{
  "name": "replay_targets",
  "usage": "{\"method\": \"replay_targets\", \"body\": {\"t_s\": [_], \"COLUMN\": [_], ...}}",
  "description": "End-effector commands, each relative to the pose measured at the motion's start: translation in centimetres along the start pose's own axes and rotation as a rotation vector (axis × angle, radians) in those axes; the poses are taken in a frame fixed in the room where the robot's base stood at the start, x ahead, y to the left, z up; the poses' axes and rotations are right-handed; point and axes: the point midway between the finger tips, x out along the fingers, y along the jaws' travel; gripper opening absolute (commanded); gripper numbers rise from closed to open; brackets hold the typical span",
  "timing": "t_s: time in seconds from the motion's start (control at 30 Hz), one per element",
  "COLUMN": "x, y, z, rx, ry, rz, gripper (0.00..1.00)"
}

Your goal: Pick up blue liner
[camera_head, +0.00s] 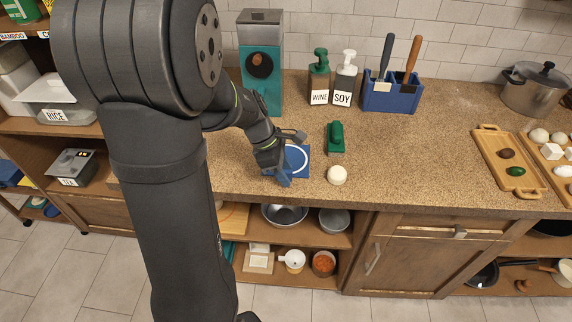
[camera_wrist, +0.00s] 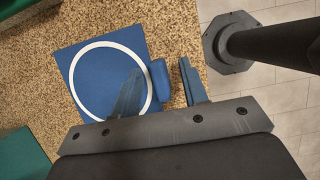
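The blue liner (camera_wrist: 70,48) is a flat blue square with a white ring, lying on the speckled counter near its front edge. It also shows in the head view (camera_head: 303,170), partly covered by my gripper (camera_head: 280,178). A raised blue tab (camera_wrist: 158,80) stands at the liner's edge. In the wrist view my gripper (camera_wrist: 160,88) is open, with one finger over the ring and the other beyond the liner's edge. The tab lies between the fingers, with a gap visible to the right finger. Whether the left finger touches anything is unclear.
Behind are a teal dispenser (camera_head: 261,65), soap-style bottles (camera_head: 319,78) and a blue utensil holder (camera_head: 390,98). The counter right of these is clear up to the wooden trays (camera_head: 495,150).

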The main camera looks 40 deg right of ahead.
Motion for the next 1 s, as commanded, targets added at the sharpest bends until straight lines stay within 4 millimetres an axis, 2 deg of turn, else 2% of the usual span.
{"method": "replay_targets", "body": {"t_s": [0.1,0.3,0.73,0.93,1.0], "x": [0.0,0.0,-0.6,-3.2,-4.2], "y": [0.0,0.0,0.1,0.1,-0.5], "z": [0.0,0.0,0.2,1.4,2.5], "rx": [0.0,0.0,0.001,0.004,0.006], "ry": [0.0,0.0,-0.001,-0.001,-0.001], "rz": [0.0,0.0,0.002,0.005,0.002], "gripper": [0.38,0.0,0.0,0.0,0.0]}}
